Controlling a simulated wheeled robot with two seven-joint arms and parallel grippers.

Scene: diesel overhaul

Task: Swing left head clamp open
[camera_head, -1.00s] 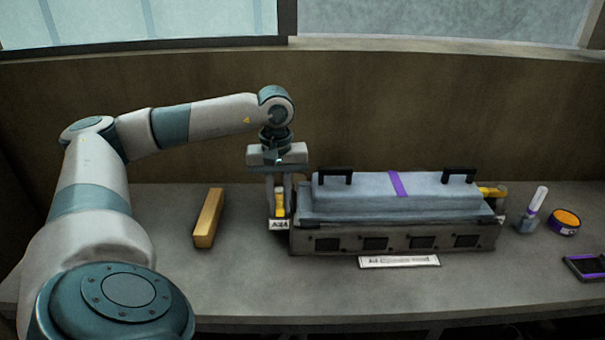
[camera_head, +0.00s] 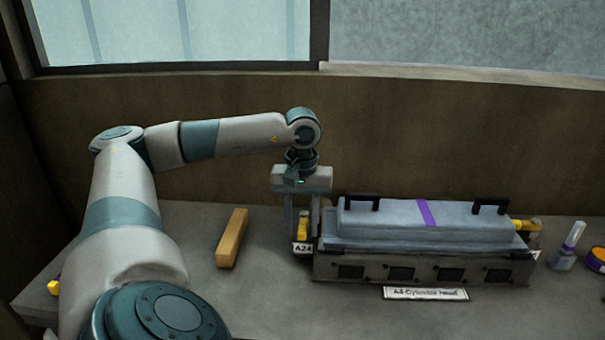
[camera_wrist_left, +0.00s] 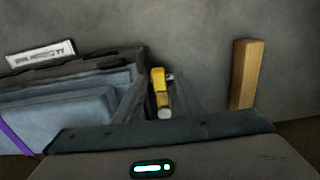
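The left head clamp (camera_head: 302,226) is a yellow lever at the left end of the grey cylinder head (camera_head: 385,222), behind a tag reading A24. My left gripper (camera_head: 302,229) points down over it, with one finger on each side. In the left wrist view the yellow clamp (camera_wrist_left: 158,82) shows between the two fingers (camera_wrist_left: 159,88), with a small gap visible, so the gripper looks open around it. Whether a finger touches it is hard to tell. The right clamp (camera_head: 525,225), also yellow, is at the other end. My right gripper is not in view.
A wooden block (camera_head: 232,238) lies on the bench left of the gripper. A label plate (camera_head: 425,294) lies in front of the cylinder head. A white-tipped bottle (camera_head: 567,248) and an orange-topped tin (camera_head: 598,256) stand at the right. The bench front is clear.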

